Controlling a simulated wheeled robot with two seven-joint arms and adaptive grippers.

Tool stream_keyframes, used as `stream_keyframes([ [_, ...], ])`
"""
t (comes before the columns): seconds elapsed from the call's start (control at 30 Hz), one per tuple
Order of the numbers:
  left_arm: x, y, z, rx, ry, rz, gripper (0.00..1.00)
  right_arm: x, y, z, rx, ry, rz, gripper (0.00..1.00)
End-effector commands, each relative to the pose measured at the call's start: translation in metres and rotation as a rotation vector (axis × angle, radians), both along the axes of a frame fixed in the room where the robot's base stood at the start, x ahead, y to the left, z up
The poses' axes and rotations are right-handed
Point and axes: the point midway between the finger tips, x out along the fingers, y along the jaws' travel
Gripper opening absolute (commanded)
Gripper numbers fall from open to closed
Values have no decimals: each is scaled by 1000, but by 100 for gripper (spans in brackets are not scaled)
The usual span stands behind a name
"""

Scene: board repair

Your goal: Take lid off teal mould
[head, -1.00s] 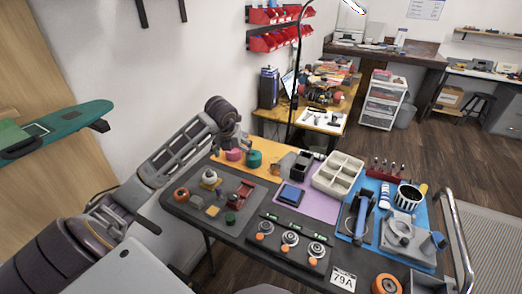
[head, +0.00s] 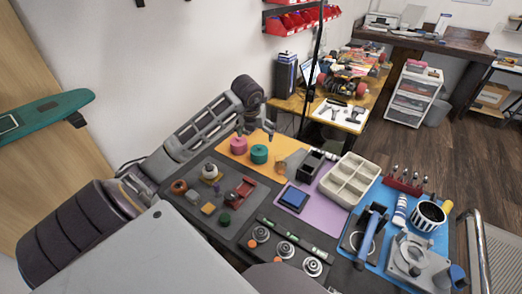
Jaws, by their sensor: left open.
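The teal mould (head: 259,154) stands on the orange mat (head: 232,142) at the back left of the bench. Its lid cannot be told apart from its body at this size. A pink mould (head: 238,144) stands just left of it. My left gripper (head: 256,132) is open, pointing down above and slightly behind the two moulds, apart from the teal one. My right gripper is not in view.
A grey mat with small parts (head: 232,183) lies in front. A black box (head: 311,163) and a cream divided tray (head: 349,180) stand to the right. A blue-handled tool (head: 370,232) and a grey fixture (head: 411,259) stand farther right.

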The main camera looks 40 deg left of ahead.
Motion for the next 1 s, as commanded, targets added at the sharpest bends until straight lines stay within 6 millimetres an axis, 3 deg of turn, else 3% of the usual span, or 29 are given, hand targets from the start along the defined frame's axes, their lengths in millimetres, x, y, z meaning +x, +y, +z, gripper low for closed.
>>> stream_keyframes([
  [0.37,2,1,-7,-2,0,0,94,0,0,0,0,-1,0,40],
  [1.0,28,14,-75,-2,0,1,94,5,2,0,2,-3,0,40],
])
